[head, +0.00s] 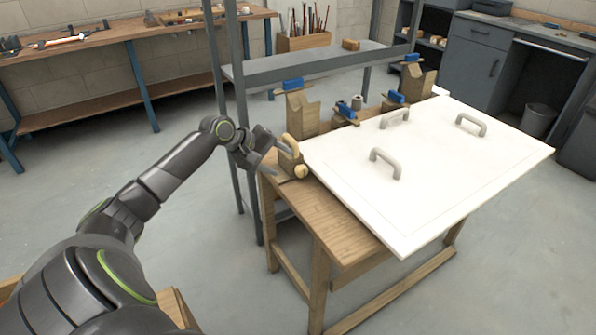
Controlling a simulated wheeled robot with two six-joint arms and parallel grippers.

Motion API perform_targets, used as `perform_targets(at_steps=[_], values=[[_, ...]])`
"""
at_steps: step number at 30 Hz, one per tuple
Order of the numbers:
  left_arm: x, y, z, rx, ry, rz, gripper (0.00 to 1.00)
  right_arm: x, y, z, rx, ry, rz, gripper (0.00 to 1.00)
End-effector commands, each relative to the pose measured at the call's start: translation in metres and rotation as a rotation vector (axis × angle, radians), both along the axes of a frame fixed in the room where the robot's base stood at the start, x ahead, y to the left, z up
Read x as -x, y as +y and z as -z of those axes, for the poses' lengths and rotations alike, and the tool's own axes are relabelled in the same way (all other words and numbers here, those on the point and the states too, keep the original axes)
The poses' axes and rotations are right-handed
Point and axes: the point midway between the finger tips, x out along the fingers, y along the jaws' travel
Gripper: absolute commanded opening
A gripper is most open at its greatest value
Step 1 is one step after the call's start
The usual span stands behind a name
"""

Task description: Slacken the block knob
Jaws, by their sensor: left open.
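A small wooden block (291,163) sits at the left corner of the wooden workbench (343,232). A pale round knob (301,171) shows on its near right side, and a rounded tan piece (289,145) rises at its top. My left gripper (275,155) is open at the left side of the block, its fingers pointing right towards it. I cannot tell whether the fingers touch the block or the knob. My right gripper is not in view.
A white panel (440,165) with several grey handles covers most of the bench. Wooden stands with blue clamps (293,84) line its back edge. A grey metal shelf frame (320,66) stands behind. Open floor lies left of the bench.

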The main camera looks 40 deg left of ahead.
Motion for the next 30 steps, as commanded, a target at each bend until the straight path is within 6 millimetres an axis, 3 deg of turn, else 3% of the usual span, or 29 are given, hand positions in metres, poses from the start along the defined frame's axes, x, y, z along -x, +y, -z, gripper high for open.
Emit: perform_targets(at_steps=[12,26,30], values=[[-0.048,-0.025,0.05,0.002,0.0,-0.001,0.56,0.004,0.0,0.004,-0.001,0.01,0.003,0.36],[-0.057,-0.029,0.06,-0.002,-0.001,0.001,0.56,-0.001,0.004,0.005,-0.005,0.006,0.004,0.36],[-0.057,-0.029,0.06,-0.002,0.0,0.0,0.4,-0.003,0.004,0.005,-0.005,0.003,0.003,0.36]])
